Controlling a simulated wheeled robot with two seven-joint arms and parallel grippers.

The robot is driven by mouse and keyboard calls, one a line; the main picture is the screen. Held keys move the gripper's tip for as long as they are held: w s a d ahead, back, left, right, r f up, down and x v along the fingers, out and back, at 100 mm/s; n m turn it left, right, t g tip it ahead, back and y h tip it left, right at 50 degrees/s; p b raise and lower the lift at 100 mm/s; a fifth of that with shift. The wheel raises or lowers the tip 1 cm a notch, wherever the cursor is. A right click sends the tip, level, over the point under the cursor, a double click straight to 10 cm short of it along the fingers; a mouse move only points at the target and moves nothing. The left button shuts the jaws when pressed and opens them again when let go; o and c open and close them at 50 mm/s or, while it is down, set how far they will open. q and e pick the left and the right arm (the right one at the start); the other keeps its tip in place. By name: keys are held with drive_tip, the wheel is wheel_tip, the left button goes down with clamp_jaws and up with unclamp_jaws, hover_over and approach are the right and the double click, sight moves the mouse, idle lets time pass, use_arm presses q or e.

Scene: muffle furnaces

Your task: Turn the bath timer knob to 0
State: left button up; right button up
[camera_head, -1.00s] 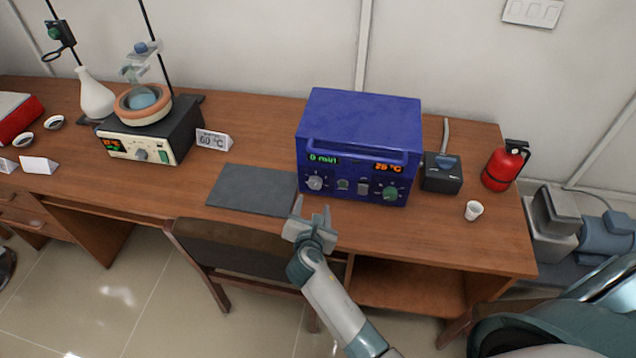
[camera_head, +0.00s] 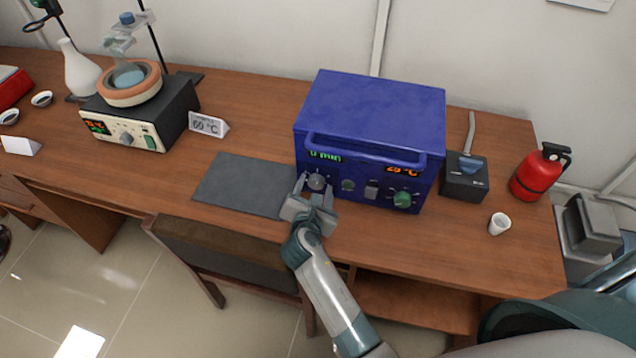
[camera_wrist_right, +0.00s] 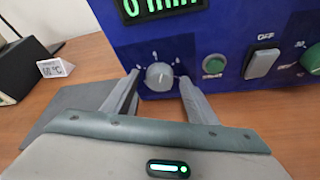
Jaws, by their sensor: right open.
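The blue bath box (camera_head: 370,120) stands on the wooden desk, its front panel facing me. Its green display (camera_head: 325,156) reads 0 min; the wrist view cuts off the top of that display (camera_wrist_right: 160,8). The grey timer knob (camera_head: 316,181) is below the display at the panel's left, and shows clearly in the wrist view (camera_wrist_right: 159,76). My right gripper (camera_head: 315,187) is open at the panel, with one finger on each side of the knob; in the wrist view (camera_wrist_right: 160,82) gaps show between fingers and knob. My left gripper is not in view.
A grey mat (camera_head: 240,188) lies left of the box. A chair (camera_head: 225,255) stands before the desk. A white cup (camera_head: 499,223) is at right.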

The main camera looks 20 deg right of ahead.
idle(0.3)
drive_tip(key=c, duration=1.1)
drive_tip(key=shift+r+p, duration=0.2)
drive_tip(key=shift+p, duration=0.35)
drive_tip(key=n+h+p, duration=0.1)
drive_tip(key=p, duration=0.2)
drive_tip(key=n+g+p, duration=0.1)
drive_tip(key=n+p, duration=0.1)
drive_tip(key=p, duration=0.1)
drive_tip(key=shift+w+a+r+h+p, duration=0.15)
drive_tip(key=shift+h+p, duration=0.25)
drive_tip(key=shift+f+n+g+h+p, duration=0.2)
drive_tip(key=shift+n+g+h+p, duration=0.3)
drive_tip(key=shift+n+p, duration=0.4)
drive_tip(key=shift+f, duration=0.1)
drive_tip(key=o, duration=1.1)
